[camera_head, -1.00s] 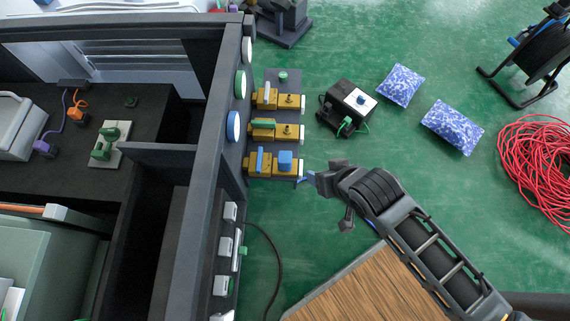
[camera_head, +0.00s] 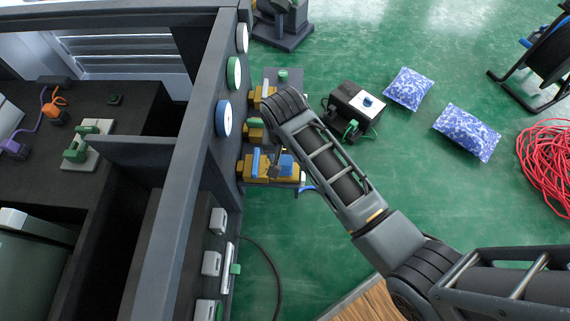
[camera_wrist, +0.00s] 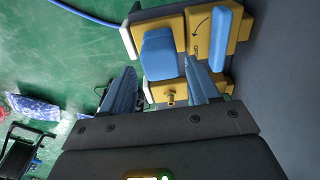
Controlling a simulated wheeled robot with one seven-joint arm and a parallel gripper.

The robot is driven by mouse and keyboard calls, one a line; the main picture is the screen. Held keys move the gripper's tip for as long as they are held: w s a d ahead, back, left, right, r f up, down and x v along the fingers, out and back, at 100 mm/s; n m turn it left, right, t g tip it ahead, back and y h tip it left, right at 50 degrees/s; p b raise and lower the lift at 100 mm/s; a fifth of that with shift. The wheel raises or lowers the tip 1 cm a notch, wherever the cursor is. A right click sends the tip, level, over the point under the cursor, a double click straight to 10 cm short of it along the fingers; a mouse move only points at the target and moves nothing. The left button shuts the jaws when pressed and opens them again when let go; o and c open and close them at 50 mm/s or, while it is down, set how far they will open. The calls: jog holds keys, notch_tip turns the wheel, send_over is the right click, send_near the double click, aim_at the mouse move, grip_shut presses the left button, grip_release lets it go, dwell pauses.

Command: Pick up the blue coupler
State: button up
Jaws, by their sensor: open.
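The blue coupler (camera_wrist: 160,52) is a blue block on a yellow damper box (camera_wrist: 198,28). It shows between my two dark fingers in the wrist view, with a visible gap to each. My gripper (camera_wrist: 160,68) is open, its fingertips to either side of the coupler's lower part; the depth between them is hard to tell. In the head view the coupler (camera_head: 287,164) sits on the nearest yellow box (camera_head: 266,179), partly behind my wrist. My fingers are mostly hidden there.
A blue lever (camera_wrist: 226,38) stands beside the coupler on the same box. A brass fitting (camera_wrist: 170,97) and a second yellow box lie close below. A dark panel wall (camera_head: 205,160) runs left of the boxes. A blue hose (camera_wrist: 90,12) trails off.

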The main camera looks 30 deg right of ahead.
aim_at(285, 158)
jog(key=shift+w+d+f+b, duration=0.2)
jog(key=shift+f+b, duration=0.8)
jog(key=shift+f, duration=0.6)
jog(key=shift+w+d+f+b, duration=0.15)
jog(key=shift+f+b, duration=0.8)
jog(key=shift+f, duration=0.6)
jog(key=shift+a+r, duration=0.1)
jog(key=c, duration=0.8)
jog(key=shift+c, duration=0.2)
jog(key=shift+r+p, duration=0.55)
jog(key=shift+r, duration=0.05)
notch_tip(285, 158, up, 4)
jog(key=shift+f+p, duration=0.15)
jog(key=shift+p, duration=1.1)
jog(key=s+d+r+p, duration=0.5)
jog(key=s+d+r, duration=0.1)
jog(key=d, duration=0.3)
jog(key=shift+s+d, duration=0.15)
jog(key=shift+s, duration=0.4)
